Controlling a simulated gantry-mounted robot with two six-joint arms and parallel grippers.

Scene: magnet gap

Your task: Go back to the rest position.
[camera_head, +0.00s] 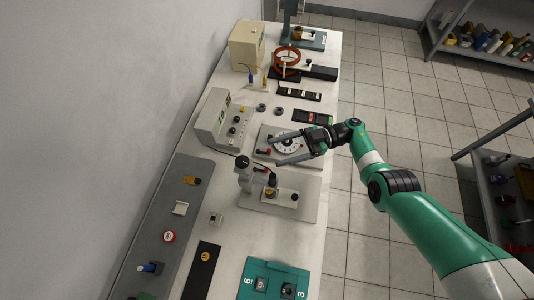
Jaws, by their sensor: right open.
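My right gripper (273,151) is at the end of the green and white arm that comes in from the right. Its two long grey fingers are spread apart and point left over the middle of the bench. My left gripper is not in view.
A stand with black knobs (272,181) is just in front of the gripper. A beige meter box (222,122) stands left of it, and a copper-coloured coil (287,62) farther back. A teal numbered panel (262,284) lies at the near end. Shelves (500,40) stand across the floor at right.

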